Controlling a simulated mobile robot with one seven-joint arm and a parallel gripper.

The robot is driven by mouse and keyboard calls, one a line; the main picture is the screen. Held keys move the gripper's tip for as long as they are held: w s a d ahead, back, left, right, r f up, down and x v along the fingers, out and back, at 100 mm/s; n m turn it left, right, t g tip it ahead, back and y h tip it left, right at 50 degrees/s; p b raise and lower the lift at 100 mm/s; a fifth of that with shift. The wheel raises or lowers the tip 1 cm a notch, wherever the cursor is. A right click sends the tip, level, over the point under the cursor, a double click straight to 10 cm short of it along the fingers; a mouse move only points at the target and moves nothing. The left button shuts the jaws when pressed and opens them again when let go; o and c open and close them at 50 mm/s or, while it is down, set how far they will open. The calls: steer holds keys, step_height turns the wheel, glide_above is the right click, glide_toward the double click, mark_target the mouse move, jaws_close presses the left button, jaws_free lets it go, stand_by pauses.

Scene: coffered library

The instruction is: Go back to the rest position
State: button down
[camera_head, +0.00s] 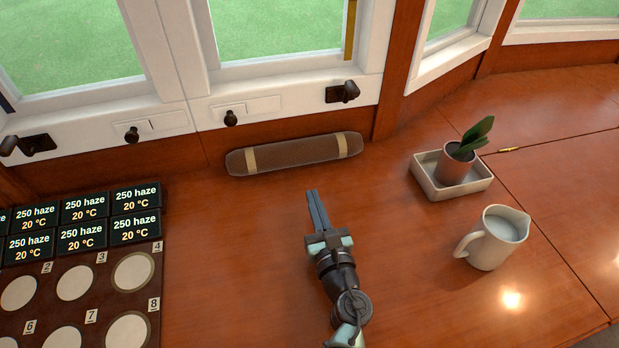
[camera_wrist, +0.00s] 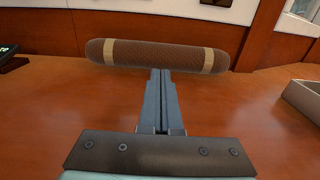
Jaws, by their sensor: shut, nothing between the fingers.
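My gripper (camera_head: 317,210) is over the middle of the wooden table, with its fingers together and nothing between them. It points toward the window wall. In the wrist view my gripper (camera_wrist: 161,100) is also closed, its fingertips in front of a brown bolster with two tan bands (camera_wrist: 160,58). In the head view the bolster (camera_head: 294,154) lies on the table along the base of the window wall, beyond my fingertips and apart from them.
At the right, a potted plant (camera_head: 457,161) stands in a pale square tray (camera_head: 451,192), with a cream jug (camera_head: 491,240) in front. At the left are several black display tiles (camera_head: 82,235) and a brown board with numbered white discs (camera_head: 103,300). Table around my gripper is clear.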

steer(key=shift+v, duration=1.25)
steer(key=d+r+m+t+h, duration=0.25)
steer(key=r+m, duration=0.55)
steer(key=r, duration=0.5)
steer(key=d+r+m+t+h, duration=0.2)
steer(key=r+m+t+h, duration=0.15)
steer(key=r+m, duration=0.6)
steer(key=d+r+m+t+h, duration=0.25)
steer(key=r+m, duration=0.25)
steer(key=r, duration=1)
steer(key=s+a+r+m+t+y+p, duration=0.1)
steer(key=s+a+r+m+y+p, duration=0.15)
steer(key=s+r+m, duration=0.75)
steer(key=s+a+r+m+t+y+p, duration=0.1)
steer(key=s+a+r+m, duration=0.2)
steer(key=s+r+m, duration=0.7)
steer(key=w+r+n+p, duration=0.1)
steer(key=w+r+p, duration=0.1)
steer(key=r+p, duration=1.6)
steer(key=w+r+n+p, duration=0.2)
steer(key=r+p, duration=1.5)
steer(key=r, duration=0.3)
steer(key=shift+w+h+p, duration=0.2)
steer(key=shift+h+p, duration=0.1)
steer(key=shift+p, duration=0.1)
